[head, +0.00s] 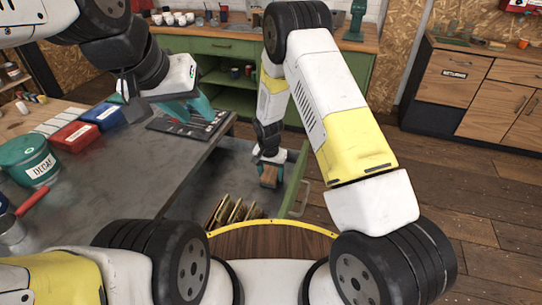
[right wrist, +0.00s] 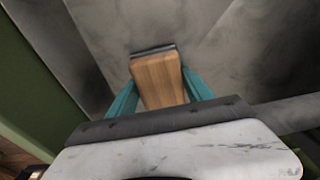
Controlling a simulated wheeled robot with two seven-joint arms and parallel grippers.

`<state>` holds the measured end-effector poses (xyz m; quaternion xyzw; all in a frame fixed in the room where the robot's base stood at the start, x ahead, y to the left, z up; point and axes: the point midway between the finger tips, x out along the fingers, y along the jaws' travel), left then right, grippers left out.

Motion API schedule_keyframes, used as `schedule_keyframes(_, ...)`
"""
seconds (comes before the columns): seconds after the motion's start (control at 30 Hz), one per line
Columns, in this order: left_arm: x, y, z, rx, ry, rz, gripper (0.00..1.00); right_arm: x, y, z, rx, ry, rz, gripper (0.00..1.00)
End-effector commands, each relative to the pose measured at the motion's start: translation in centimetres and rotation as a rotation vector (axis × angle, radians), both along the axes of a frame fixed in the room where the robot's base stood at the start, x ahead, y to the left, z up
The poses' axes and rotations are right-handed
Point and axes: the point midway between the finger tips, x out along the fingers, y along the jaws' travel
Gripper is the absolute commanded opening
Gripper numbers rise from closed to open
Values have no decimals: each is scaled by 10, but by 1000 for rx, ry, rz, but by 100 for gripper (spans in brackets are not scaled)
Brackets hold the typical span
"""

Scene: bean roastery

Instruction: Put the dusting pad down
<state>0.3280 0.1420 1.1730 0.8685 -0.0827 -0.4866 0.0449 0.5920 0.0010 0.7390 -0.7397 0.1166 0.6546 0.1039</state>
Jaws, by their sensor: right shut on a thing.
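The dusting pad is a wooden block with a dark grey edge (right wrist: 158,80), held between the teal fingers of my right gripper (right wrist: 158,95) in the right wrist view. In the head view my right gripper (head: 269,172) points down with the pad's wooden part (head: 268,178) at its tips, over the grey inside of an open drawer (head: 262,200) with a green front. I cannot tell whether the pad touches the drawer floor. My left gripper (head: 198,115) is above the grey table by a dark tool tray (head: 190,123); its opening is unclear.
Several brass-coloured upright pieces (head: 235,212) stand at the drawer's near end. On the table at left are a green DECAF tin (head: 30,160), a red box (head: 74,136) and a blue box (head: 106,115). The drawer's green front (head: 296,180) stands close right of my right gripper.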

Motion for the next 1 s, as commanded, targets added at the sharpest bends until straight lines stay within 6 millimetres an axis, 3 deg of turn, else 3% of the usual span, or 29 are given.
schedule_keyframes(0.1,0,0,0,0,0,0,36,0,0,-3,-1,1,0,14)
schedule_keyframes(0.13,0,0,0,0,0,0,36,0,0,-3,-1,1,0,62)
schedule_keyframes(0.23,0,0,0,0,0,0,36,0,0,-3,0,1,0,80)
schedule_keyframes(0.53,0,0,0,0,0,0,36,0,0,-2,0,0,0,80)
schedule_keyframes(0.67,0,0,0,0,0,0,36,0,0,7,1,-1,0,80)
schedule_keyframes(1.0,0,0,0,0,0,0,36,-8,3,76,2,-4,0,80)
